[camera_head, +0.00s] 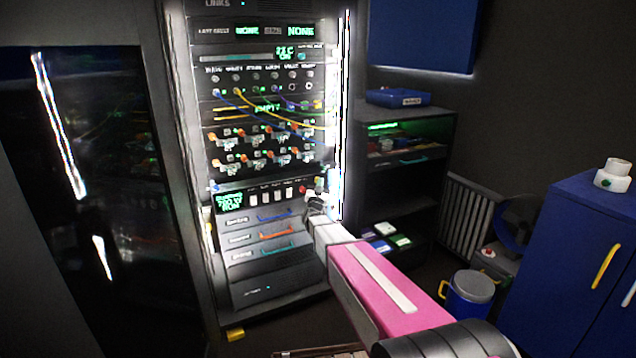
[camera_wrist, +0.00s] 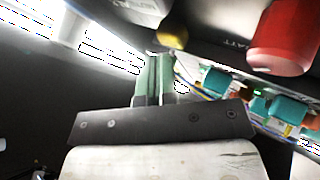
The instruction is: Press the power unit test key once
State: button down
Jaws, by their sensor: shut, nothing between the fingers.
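The power unit is the panel row with a green-lit display (camera_head: 229,201) and several white switches, low in the lit rack. A red button (camera_head: 302,189) sits at its right end; a large red one shows in the wrist view (camera_wrist: 284,38). A small yellow round key (camera_wrist: 173,33) is in the wrist view, just beyond my fingertips. I cannot read a test label on it. My gripper (camera_wrist: 156,62) is shut and empty, its tips close to the yellow key; I cannot tell whether they touch. In the head view my gripper (camera_head: 315,203) hides the panel's right end.
Connectors and coloured cables fill the rack rows above (camera_head: 262,140). Drawers with coloured handles (camera_head: 275,235) lie below. A dark shelf (camera_head: 405,165) stands right of the rack, a blue cabinet (camera_head: 580,250) and a bucket (camera_head: 470,295) farther right.

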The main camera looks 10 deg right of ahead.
jog(key=shift+s+d, duration=0.15)
jog(key=shift+s, duration=0.25)
jog(key=s, duration=0.1)
jog(key=s+d, duration=0.1)
jog(key=s, duration=0.2)
jog(key=shift+s+d, duration=0.3)
jog(key=shift+s, duration=0.1)
dwell(0.6)
